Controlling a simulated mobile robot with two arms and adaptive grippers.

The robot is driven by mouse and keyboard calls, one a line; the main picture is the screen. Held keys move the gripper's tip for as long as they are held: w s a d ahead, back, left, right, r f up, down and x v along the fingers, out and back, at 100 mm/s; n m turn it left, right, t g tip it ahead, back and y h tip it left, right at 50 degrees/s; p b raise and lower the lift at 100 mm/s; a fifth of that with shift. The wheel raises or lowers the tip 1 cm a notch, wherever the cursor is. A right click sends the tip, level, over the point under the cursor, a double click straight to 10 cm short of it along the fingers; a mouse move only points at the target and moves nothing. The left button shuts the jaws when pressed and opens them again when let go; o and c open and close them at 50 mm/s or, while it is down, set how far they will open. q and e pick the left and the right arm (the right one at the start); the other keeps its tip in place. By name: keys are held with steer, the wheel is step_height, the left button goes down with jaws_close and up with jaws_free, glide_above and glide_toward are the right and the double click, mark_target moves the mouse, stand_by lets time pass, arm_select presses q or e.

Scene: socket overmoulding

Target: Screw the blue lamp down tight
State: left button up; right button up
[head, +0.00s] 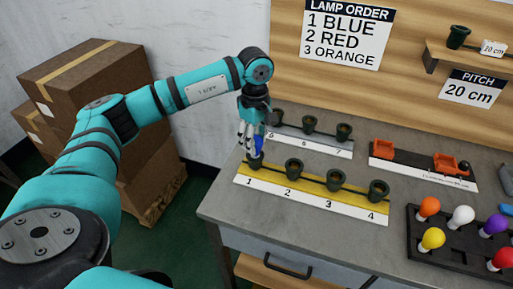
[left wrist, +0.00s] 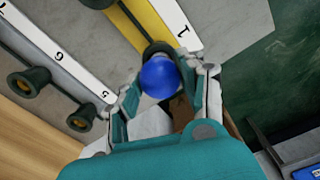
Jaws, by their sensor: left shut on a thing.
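The blue lamp (head: 259,145) is between the fingers of my left gripper (head: 251,138) at the front left of the bench. The left wrist view shows the round blue lamp (left wrist: 159,78) with a finger on each side of it; the gripper (left wrist: 165,84) is shut on it. The lamp is at the dark socket 1 (head: 256,161) on the yellow strip (head: 270,173). Socket 1 shows partly behind the lamp in the left wrist view (left wrist: 157,47). The lamp's base is hidden, so I cannot tell how deep it sits. My right gripper is not in view.
Sockets 2 (head: 294,169), 3 (head: 335,180) and 4 (head: 378,191) look empty. A row of sockets numbered 5 to 7 (head: 310,124) stands close behind. A black tray (head: 425,254) with several coloured lamps is at the right. Cardboard boxes (head: 95,75) stand left of the bench.

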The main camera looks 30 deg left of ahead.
arm_select(q)
steer(key=shift+m, duration=1)
steer(key=m+b, duration=0.1)
steer(key=m, duration=0.2)
steer(key=shift+f, duration=0.1)
steer(key=shift+m, duration=0.8)
steer(key=o, duration=1.1)
